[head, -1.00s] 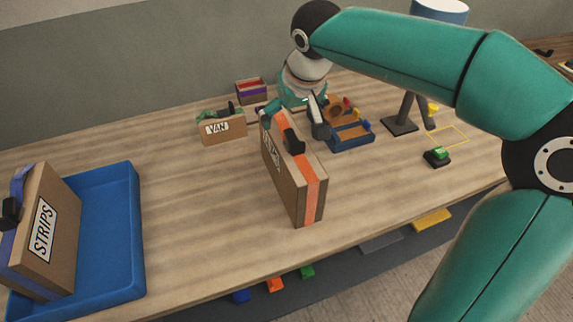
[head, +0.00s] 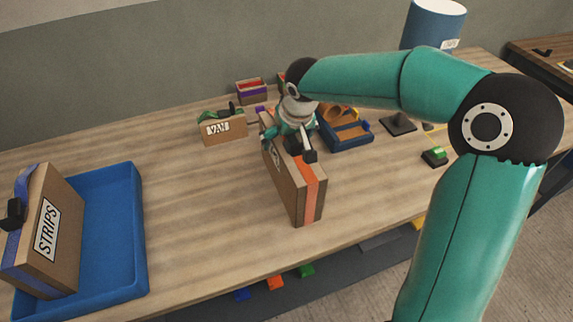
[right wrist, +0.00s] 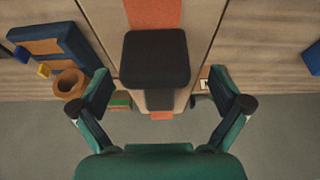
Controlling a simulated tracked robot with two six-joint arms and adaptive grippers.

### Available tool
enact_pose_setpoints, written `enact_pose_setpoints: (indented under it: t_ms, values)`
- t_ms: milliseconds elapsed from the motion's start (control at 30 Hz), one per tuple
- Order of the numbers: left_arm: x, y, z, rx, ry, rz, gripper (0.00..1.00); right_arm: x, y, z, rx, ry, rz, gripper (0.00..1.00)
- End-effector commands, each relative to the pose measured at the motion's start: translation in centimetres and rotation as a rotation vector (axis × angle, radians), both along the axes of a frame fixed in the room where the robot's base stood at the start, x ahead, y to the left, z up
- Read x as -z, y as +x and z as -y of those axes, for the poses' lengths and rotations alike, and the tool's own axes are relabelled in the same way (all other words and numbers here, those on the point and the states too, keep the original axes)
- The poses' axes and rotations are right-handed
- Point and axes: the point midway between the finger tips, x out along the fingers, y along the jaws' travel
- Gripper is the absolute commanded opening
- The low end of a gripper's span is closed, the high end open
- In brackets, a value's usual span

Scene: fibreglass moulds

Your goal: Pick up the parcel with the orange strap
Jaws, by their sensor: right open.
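The parcel with the orange strap (head: 284,185) is a tall brown cardboard box standing upright on the table. Its orange strap (head: 309,195) runs down the near end, and a black block sits on its top. My right gripper (head: 289,147) is just above the parcel top and hides part of it and its label. In the right wrist view the open fingers of my right gripper (right wrist: 158,90) are on either side of the parcel (right wrist: 200,20), with the black block (right wrist: 156,60) ahead between them. I see no contact. My left gripper is not in view.
A STRIPS parcel (head: 58,205) with a blue strap leans in a blue tray (head: 135,240) at left. A VAN box (head: 222,128) stands behind, left of the parcel. A blue bin (head: 350,144) lies close behind, right. The table between tray and parcel is clear.

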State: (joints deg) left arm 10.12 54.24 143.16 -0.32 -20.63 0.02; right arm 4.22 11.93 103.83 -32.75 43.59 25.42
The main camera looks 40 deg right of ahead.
Motion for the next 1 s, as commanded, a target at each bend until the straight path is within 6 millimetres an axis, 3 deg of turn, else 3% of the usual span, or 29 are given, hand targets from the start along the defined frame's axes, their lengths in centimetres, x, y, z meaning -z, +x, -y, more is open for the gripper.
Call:
enact_pose_setpoints:
  t_ms: [100,667,1000]
  values:
    - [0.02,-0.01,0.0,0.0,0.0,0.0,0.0,-0.02,-0.01,0.01,0.0,0.0,0.0,0.97]
    - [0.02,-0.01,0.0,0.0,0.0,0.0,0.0,-0.07,0.02,-0.03,-0.001,-0.001,0.001,0.03]
    - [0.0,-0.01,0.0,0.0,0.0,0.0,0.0,-0.43,0.11,-0.02,-0.001,-0.001,0.005,0.03]
